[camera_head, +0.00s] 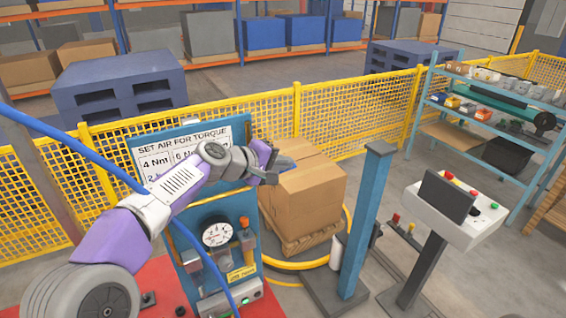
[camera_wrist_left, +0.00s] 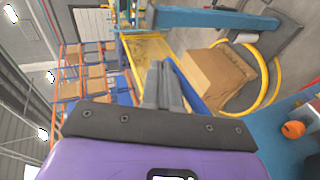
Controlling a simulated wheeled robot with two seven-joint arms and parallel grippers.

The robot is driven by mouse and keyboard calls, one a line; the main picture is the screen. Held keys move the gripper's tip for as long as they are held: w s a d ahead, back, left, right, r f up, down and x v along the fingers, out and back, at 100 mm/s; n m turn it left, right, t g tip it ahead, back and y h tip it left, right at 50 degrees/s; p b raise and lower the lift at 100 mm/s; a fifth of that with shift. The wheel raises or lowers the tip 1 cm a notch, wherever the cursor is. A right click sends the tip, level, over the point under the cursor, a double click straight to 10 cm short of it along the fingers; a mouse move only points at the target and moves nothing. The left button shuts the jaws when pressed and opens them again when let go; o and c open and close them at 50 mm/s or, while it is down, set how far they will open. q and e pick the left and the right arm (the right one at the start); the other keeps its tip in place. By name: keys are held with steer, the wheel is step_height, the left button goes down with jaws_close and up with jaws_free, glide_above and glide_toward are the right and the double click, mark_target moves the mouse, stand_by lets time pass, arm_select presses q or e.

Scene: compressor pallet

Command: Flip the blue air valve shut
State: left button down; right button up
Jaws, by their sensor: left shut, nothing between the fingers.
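The blue air panel (camera_head: 233,205) stands in front of me, with a white torque sign (camera_head: 185,160), a round gauge (camera_head: 217,232) and orange-topped fittings (camera_head: 246,236). My left gripper (camera_head: 272,164) is shut and empty at the panel's upper right, reaching across the sign. A small blue piece (camera_head: 285,163) shows beside its fingertips; I cannot tell whether it is the valve handle or whether they touch. In the left wrist view the shut fingers (camera_wrist_left: 163,84) have a blue strip (camera_wrist_left: 190,90) beside them, and an orange knob (camera_wrist_left: 292,130) is at the right. My right gripper is not in view.
A cardboard box (camera_head: 303,200) on a pallet stands behind the panel's right side. A blue post (camera_head: 365,220) and a control console (camera_head: 455,215) stand to the right. A blue hose (camera_head: 75,145) crosses at left. Yellow mesh fencing (camera_head: 375,110) runs behind.

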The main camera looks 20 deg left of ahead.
arm_select(q)
step_height(320, 180, up, 14)
steer(key=s+d+p, duration=0.1)
steer(key=s+p, duration=0.1)
steer(key=p, duration=0.3)
steer(key=shift+s+d, duration=0.2)
steer(key=shift+s, duration=0.1)
steer(key=shift+f, duration=0.15)
